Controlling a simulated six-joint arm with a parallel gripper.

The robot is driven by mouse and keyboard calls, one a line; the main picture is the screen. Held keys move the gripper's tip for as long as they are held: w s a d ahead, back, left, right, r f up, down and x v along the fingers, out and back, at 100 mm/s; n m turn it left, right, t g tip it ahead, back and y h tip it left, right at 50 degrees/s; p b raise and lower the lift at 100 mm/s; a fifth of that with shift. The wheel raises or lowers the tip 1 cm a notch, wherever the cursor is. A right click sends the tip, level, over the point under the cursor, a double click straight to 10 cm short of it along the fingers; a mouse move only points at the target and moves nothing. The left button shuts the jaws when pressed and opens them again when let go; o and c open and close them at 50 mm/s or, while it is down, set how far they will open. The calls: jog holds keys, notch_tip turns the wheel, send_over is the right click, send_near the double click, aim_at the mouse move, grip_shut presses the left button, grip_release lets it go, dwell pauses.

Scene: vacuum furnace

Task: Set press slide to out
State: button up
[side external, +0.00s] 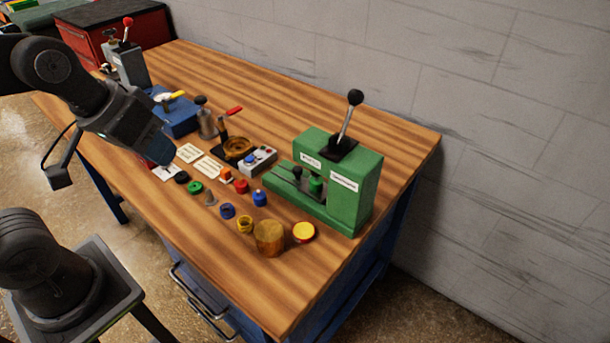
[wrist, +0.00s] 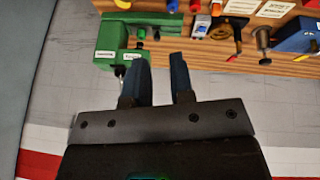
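The green press (side external: 350,205) stands at the right end of the wooden table, with a tall black-knobbed lever (side external: 349,118) on top. On its low front part is the press slide with a small black knob (side external: 297,172), beside a green cylinder (side external: 316,184). How far the slide is out is hard to tell. In the wrist view the press (wrist: 112,38) is at upper left, beyond my fingers. My gripper (wrist: 161,58) is open and empty, with a gap between its two fingers. In the side view my gripper end hangs over the table's left part, well away from the press; its fingertips are unclear.
Several small coloured caps and pots, a wooden cylinder (side external: 269,238) and a yellow-topped red tin (side external: 304,232) stand in front of the press. A grey switch box (side external: 258,160), a blue device (side external: 178,118) and white cards lie left of it. A wall runs behind.

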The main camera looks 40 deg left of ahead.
jog(key=shift+o, duration=1.4)
jog(key=w+n+h, duration=0.1)
jog(key=n, duration=0.1)
jog(key=w+d+f+n, duration=0.1)
jog(key=w, duration=0.1)
jog(key=w+d+n+h, duration=0.1)
jog(key=w+n, duration=0.1)
jog(key=shift+f+n+g+h, duration=0.15)
jog(key=shift+n+g+h, duration=0.15)
jog(key=shift+g, duration=0.1)
jog(key=shift+o, duration=0.9)
jog(key=w+f+n+h, duration=0.2)
jog(key=w+n, duration=0.4)
jog(key=n, duration=0.1)
jog(key=shift+w, duration=0.15)
jog(key=n+t, duration=0.2)
jog(key=n, duration=1.1)
send_near(296, 168)
jog(key=shift+h, duration=0.4)
jog(key=x, duration=0.9)
jog(key=shift+w+a+f, duration=0.1)
jog(key=shift+w+f, duration=0.05)
jog(key=shift+f, duration=0.3)
jog(key=shift+c, duration=0.4)
grip_shut()
